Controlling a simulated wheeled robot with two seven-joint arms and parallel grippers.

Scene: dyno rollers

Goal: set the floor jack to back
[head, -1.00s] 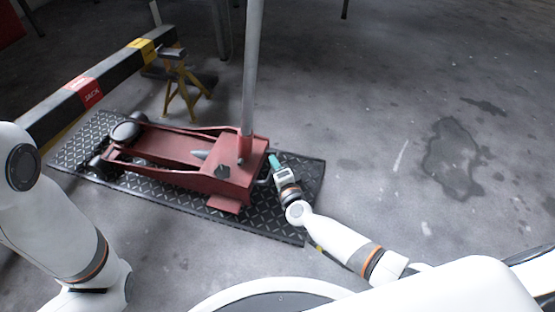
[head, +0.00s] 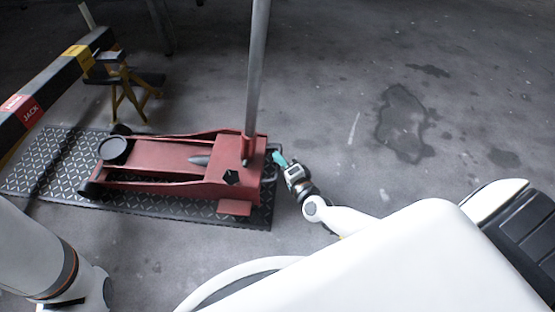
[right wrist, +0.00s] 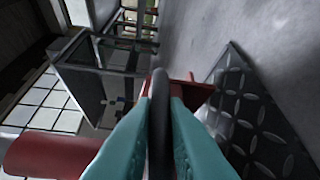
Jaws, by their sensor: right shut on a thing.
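The red floor jack (head: 160,157) stands on a black diamond-plate mat (head: 45,165), with its grey pole handle upright at its right end. That end is at the mat's right edge; bare mat shows beyond the jack's left end. My right gripper (head: 280,160), with teal fingers, is at the jack's right end. It is shut on the dark grab bar (head: 271,149) there. In the right wrist view the bar (right wrist: 160,125) runs between the teal fingers (right wrist: 160,100). My left arm shows at the lower left of the head view, but its gripper is out of view.
A black and yellow barrier (head: 62,80) with a red "JACK" label runs along the left. A yellow stand (head: 128,98) is beside it, behind the jack. The concrete floor (head: 340,90) to the right is clear, with dark stains.

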